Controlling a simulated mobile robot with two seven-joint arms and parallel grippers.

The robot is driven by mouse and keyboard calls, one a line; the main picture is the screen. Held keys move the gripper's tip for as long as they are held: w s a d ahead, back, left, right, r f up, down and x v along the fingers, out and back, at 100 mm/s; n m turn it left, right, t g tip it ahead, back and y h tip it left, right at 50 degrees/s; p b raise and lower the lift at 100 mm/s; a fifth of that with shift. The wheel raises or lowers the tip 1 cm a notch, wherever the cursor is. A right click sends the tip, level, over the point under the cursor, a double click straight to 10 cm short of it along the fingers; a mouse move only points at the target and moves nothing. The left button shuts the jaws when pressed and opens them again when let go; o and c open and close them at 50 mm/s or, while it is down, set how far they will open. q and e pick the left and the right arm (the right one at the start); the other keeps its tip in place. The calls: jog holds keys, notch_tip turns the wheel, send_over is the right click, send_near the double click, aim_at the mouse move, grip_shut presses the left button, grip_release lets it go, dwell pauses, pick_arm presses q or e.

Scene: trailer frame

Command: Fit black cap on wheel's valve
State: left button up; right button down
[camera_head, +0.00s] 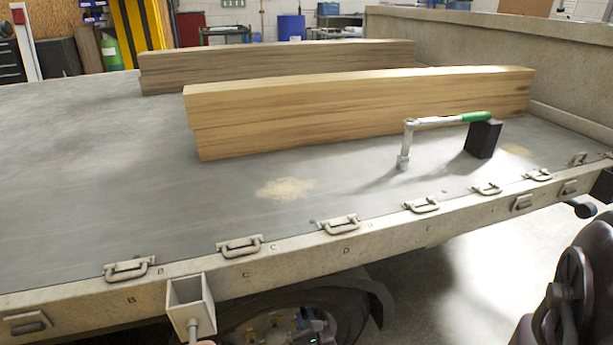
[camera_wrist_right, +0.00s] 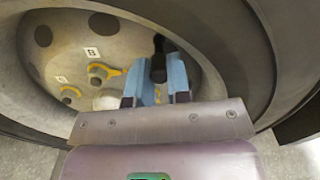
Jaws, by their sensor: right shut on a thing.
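In the wrist view, the wheel (camera_wrist_right: 205,25) fills the background, with its pale rim and dark tyre. My right gripper (camera_wrist_right: 158,82) has blue fingers closed on a small black piece, which looks like the black cap (camera_wrist_right: 158,62). The piece points into the rim. The valve cannot be made out, so I cannot tell whether the cap touches it. In the head view, the wheel (camera_head: 262,327) shows partly under the trailer edge, cut off by the frame. A small dark, green-lit part, apparently of my right gripper (camera_head: 316,339), is in front of it. My left gripper is not in view.
Yellow pointers (camera_wrist_right: 103,70) and lettered labels mark the rim near the fingers. The trailer edge (camera_head: 350,245) and fender overhang the wheel; a square bracket (camera_head: 190,305) hangs left of it. On the deck lie timber beams (camera_head: 360,108) and a green-handled wrench (camera_head: 440,122) against a black block (camera_head: 483,139).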

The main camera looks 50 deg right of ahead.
jog(key=c, duration=1)
grip_release()
jog(key=shift+d, duration=0.25)
jog(key=shift+s, duration=0.1)
jog(key=shift+c, duration=1.2)
jog(key=shift+s, duration=0.1)
